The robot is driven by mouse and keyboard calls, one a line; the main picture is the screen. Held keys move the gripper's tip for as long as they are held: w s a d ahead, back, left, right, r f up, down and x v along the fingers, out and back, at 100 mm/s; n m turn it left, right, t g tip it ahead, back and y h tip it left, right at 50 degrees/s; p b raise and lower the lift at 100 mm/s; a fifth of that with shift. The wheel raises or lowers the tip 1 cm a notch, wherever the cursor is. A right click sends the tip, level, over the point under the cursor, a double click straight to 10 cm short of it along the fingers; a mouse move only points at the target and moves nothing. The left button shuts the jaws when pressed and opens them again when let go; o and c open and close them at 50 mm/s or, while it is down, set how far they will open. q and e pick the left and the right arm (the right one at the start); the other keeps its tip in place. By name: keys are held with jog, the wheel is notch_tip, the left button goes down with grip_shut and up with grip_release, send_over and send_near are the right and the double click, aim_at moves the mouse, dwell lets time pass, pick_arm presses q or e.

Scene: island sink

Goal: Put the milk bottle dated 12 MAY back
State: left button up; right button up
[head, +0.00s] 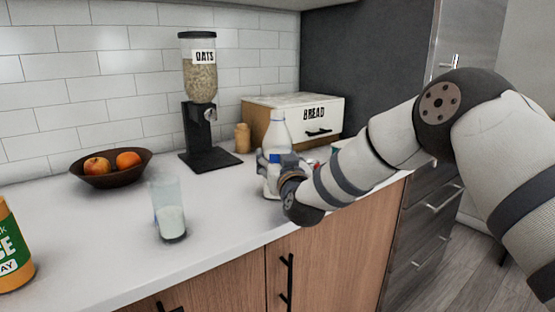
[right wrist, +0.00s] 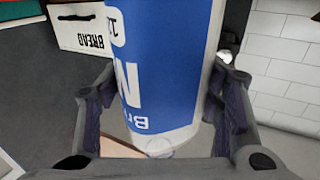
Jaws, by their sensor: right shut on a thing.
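A white milk bottle (head: 275,132) with a blue label stands upright near the counter's right front part. My right gripper (head: 270,165) is shut on its lower body, the arm coming in from the right. In the right wrist view the blue label (right wrist: 165,60) fills the space between the fingers, with white letters upside down. Only the start of a date, "12", shows at its upper left edge; the rest is out of sight. I cannot tell whether the bottle's base touches the counter. My left gripper is not in view.
A glass with some milk (head: 168,212) stands front centre. A juice bottle (head: 12,250) is at the left edge. Behind are a fruit bowl (head: 112,180), an oats dispenser (head: 200,120), a small jar (head: 242,138) and a bread box (head: 318,118). Steel drawers (head: 425,235) stand at right.

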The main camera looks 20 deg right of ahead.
jog(key=o, duration=1.2)
jog(key=shift+f, duration=0.1)
jog(key=shift+o, duration=0.2)
jog(key=shift+r, duration=0.25)
jog(key=s, duration=0.1)
jog(key=s+p, duration=0.1)
jog(key=s, duration=0.1)
jog(key=shift+s+a+r, duration=0.1)
jog(key=shift+a+r, duration=0.05)
jog(key=shift+r, duration=0.25)
jog(key=s, duration=0.6)
jog(key=s+f, duration=0.1)
jog(key=s, duration=0.2)
jog(key=shift+a, duration=0.35)
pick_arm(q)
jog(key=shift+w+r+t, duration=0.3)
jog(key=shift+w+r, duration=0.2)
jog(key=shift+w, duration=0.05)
